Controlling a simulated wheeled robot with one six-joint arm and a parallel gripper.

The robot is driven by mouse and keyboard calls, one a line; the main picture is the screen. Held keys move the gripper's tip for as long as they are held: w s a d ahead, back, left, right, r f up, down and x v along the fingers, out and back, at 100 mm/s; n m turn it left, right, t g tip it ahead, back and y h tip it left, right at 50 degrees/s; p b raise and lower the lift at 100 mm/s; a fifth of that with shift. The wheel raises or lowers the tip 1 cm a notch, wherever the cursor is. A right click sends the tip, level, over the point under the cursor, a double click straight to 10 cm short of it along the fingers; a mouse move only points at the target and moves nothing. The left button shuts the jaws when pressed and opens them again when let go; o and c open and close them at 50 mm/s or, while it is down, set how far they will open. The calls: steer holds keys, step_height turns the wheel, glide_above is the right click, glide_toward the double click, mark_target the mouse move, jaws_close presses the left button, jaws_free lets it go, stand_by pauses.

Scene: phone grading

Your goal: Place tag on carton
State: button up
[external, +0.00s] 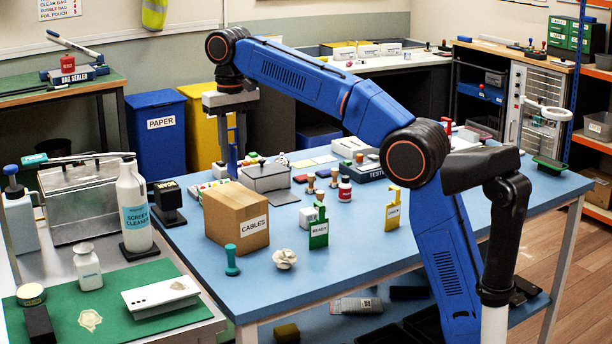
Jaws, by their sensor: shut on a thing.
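My gripper (233,145) points down above the back left part of the blue table, behind the carton. It is shut on a narrow blue piece, which looks like a blue tag (232,162); any writing on it is not readable. The brown carton (224,220) labelled CABLES stands below and in front of the gripper, and its flat top is bare. A green tag (319,230) marked READY and a yellow tag (392,209) stand upright to the right of the carton.
A grey lidded box (267,179) stands close behind and right of the carton. The front right of the blue table (480,220) is clear.

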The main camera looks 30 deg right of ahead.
mark_target(234, 176)
steer(key=shift+f, duration=2.4)
steer(key=o, duration=1)
steer(key=shift+f, duration=0.15)
step_height(234, 176, up, 7)
steer(key=shift+r, duration=0.4)
